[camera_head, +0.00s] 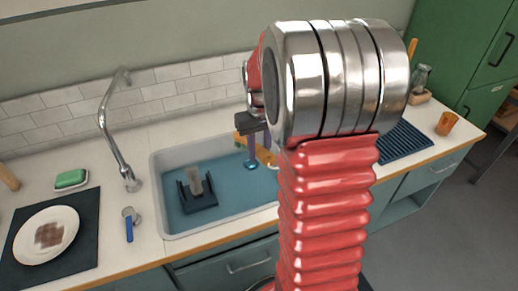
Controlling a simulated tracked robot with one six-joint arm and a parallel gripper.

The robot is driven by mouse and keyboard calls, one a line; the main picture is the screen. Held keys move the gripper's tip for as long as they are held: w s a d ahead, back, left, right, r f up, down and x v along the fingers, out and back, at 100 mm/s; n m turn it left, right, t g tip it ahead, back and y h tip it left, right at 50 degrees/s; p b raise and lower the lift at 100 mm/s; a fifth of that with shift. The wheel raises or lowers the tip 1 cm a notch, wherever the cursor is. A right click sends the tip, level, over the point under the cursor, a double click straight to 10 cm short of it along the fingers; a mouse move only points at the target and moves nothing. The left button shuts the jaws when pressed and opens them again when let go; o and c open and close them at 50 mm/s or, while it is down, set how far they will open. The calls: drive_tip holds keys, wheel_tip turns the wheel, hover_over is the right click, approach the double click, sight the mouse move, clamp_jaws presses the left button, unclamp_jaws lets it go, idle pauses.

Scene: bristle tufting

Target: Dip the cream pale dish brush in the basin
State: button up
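My gripper (250,124) is small and dark in this view, partly covered by my own red arm, over the right part of the basin (158,200). A slim greyish-lavender handle (251,146) runs down from just under it to a blue end (251,164) at the blue water (230,192). I cannot tell whether the jaws are closed on this handle. I cannot make out a clearly cream dish brush. An orange-yellow item (268,157) shows beside the handle, partly hidden by my arm.
A dark rack (201,202) with a grey upright piece stands in the basin. The tap (107,125) rises behind its left side. A plate with a brown stain (62,217) lies on a dark mat (88,215). A green sponge (71,178) and an orange cup (446,123) stand on the counter.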

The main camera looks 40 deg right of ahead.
drive_tip(key=shift+d+f, duration=0.1)
idle(0.3)
wheel_tip(320, 180, down, 17)
drive_tip(key=shift+f, duration=0.15)
idle(1.9)
idle(0.5)
drive_tip(key=shift+r, duration=8.1)
